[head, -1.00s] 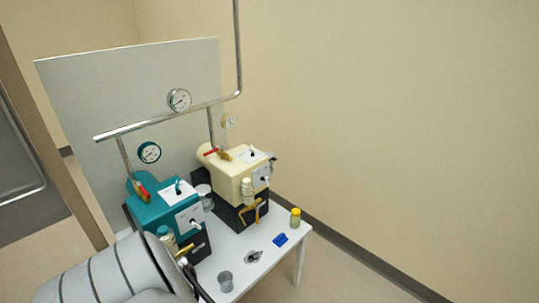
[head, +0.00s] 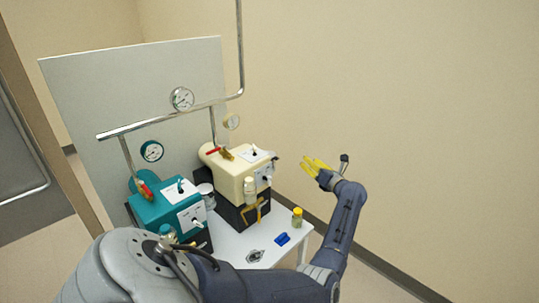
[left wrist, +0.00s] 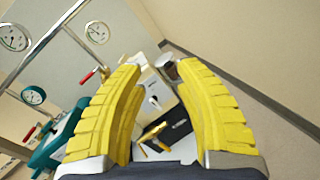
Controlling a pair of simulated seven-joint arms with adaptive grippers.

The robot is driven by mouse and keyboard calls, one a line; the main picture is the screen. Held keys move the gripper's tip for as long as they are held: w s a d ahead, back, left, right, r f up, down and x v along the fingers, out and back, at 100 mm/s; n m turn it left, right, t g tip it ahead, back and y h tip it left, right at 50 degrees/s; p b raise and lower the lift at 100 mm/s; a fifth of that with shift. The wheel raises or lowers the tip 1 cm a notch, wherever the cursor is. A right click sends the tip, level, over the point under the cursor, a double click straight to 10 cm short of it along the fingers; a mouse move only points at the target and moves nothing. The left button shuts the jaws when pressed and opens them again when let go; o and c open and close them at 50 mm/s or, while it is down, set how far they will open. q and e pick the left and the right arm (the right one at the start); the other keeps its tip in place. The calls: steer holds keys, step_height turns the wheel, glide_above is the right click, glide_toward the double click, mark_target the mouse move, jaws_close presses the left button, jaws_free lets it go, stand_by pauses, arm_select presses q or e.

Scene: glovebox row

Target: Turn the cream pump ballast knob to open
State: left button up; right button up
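The cream pump (head: 228,172) stands on the white table on a black base. Its top has a pale panel with a small black knob (head: 254,153); its front face has another panel with a small knob (head: 266,179). Which is the ballast knob I cannot tell. My left gripper (head: 306,163) has yellow fingers and is in the air to the right of the pump, apart from it. In the left wrist view its fingers (left wrist: 158,68) are spread and empty, with a pale panel and dark knob (left wrist: 154,101) seen between them. My right gripper is not in view.
A teal pump (head: 160,206) stands left of the cream one. Pipes with gauges (head: 182,99) run above and behind. A yellow-capped jar (head: 297,217), a blue item (head: 282,239) and a metal fitting (head: 255,256) lie on the table (head: 235,243). Room right of the pump is free.

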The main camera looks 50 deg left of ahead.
mark_target(270, 180)
arm_select(q)
steer(key=s+f+n+g+h, duration=0.4)
steer(key=s+f+n+g, duration=0.1)
steer(key=s+f+n, duration=0.3)
steer(key=shift+n, duration=0.6)
steer(key=x, duration=0.5)
steer(key=w+x, duration=0.1)
steer(key=x, duration=1.1)
steer(key=shift+w+a+r, duration=0.25)
steer(key=shift+w+r, duration=0.05)
jaws_close()
